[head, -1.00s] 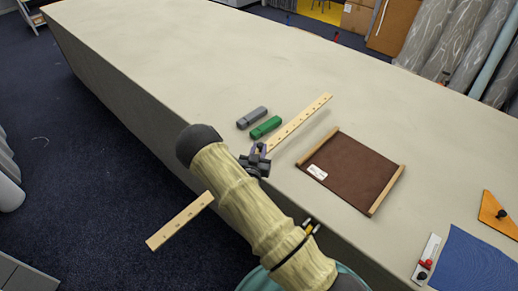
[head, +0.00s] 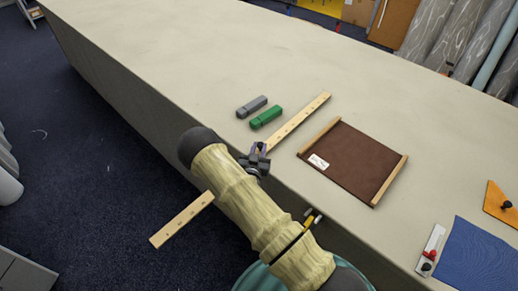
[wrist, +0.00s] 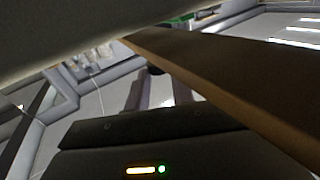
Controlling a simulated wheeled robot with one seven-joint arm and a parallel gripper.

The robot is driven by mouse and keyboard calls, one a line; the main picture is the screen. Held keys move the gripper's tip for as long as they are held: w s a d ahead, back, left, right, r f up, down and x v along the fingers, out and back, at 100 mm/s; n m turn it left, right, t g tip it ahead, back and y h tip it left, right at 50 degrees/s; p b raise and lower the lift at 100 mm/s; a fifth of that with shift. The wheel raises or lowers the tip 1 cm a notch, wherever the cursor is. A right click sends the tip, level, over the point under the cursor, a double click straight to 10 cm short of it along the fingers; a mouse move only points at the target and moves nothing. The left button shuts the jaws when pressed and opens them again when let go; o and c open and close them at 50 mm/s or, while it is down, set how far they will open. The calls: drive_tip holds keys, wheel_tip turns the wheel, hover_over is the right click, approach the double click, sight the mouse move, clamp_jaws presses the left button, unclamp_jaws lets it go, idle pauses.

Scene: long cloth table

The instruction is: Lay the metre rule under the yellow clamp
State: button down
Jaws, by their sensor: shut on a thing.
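The metre rule (head: 298,121) is a long pale wooden strip with dark marks. Its far part is over the table, and its near part sticks out past the front edge over the floor. My gripper (head: 257,158) is shut on it near the table edge. My arm hides part of the rule's middle. In the wrist view the rule (wrist: 215,80) crosses as a brown bar. A small yellow, black and white piece, seemingly the yellow clamp (head: 312,219), shows at the front edge right of my gripper, partly hidden by my arm. The rule is apart from it.
A grey block (head: 251,106) and a green block (head: 266,117) lie left of the rule. A brown mat with wooden bars (head: 360,165) lies to its right. Farther right are a white strip with a red knob (head: 430,252), a blue cloth (head: 478,258) and an orange piece (head: 497,203).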

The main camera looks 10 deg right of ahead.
drive_tip(key=shift+f+b, duration=0.55)
drive_tip(key=c, duration=1.1)
unclamp_jaws()
drive_tip(key=b+v, duration=0.4)
drive_tip(key=v, duration=1.3)
drive_tip(key=shift+s+b, duration=0.25)
drive_tip(key=shift+b, duration=0.15)
drive_tip(key=shift+w, duration=0.1)
